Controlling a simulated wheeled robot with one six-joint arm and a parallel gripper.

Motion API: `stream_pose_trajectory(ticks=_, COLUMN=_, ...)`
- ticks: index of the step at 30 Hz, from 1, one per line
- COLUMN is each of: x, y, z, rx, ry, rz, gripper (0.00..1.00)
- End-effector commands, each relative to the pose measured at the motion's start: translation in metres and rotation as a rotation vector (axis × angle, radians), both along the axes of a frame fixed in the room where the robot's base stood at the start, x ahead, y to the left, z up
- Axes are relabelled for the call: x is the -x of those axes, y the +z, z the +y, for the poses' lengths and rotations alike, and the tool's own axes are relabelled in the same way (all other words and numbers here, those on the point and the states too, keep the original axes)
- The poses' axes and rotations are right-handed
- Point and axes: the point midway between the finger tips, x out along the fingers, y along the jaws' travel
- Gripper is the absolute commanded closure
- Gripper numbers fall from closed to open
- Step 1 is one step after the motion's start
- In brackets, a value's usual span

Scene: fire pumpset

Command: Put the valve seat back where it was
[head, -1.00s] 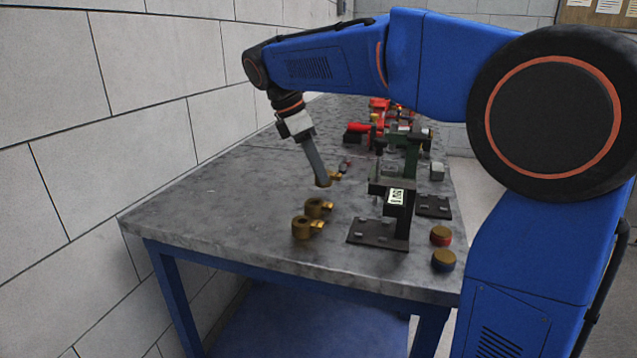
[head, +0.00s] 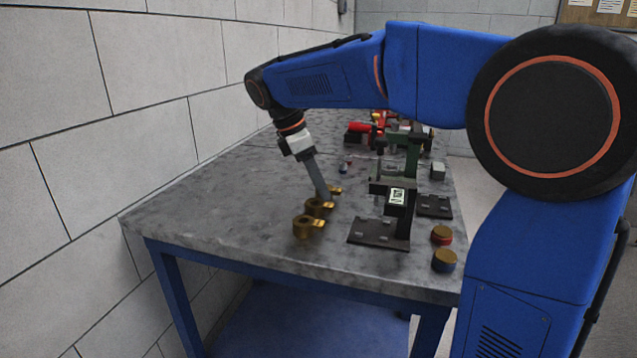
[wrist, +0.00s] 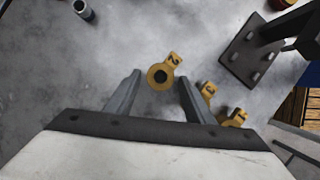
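Three brass rings with numbered tags, the likely valve seats, are near the left middle of the bench. The ring tagged 2 (wrist: 160,76) lies between the fingertips in the wrist view, with visible gaps on both sides. In the head view only its tag (head: 335,189) shows clearly behind my gripper. My gripper (wrist: 160,77) is open, pointing down at that ring. The middle ring (head: 318,208) and front ring (head: 304,228) stand nearer the camera; their tags show right of the right finger in the wrist view, their bodies partly hidden.
A dark stand with a green frame and base plate (head: 375,233) is close on the right. Red-banded (head: 441,235) and blue-banded (head: 444,260) round pieces sit near the right edge. A small grey cylinder (wrist: 83,9) lies farther back. The left bench (head: 215,205) is clear.

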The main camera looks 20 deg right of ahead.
Motion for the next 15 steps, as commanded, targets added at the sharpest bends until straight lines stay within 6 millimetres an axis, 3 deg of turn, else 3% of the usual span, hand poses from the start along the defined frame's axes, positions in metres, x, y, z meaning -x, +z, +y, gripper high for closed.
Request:
stream_pose_trajectory(ticks=8, x=-0.001, y=0.015, z=0.006, rx=-0.001, ry=0.001, rz=-0.003, gripper=0.52)
stream_pose_trajectory(ticks=15, x=-0.002, y=0.056, z=0.023, rx=-0.001, ry=0.001, rz=-0.003, gripper=0.52)
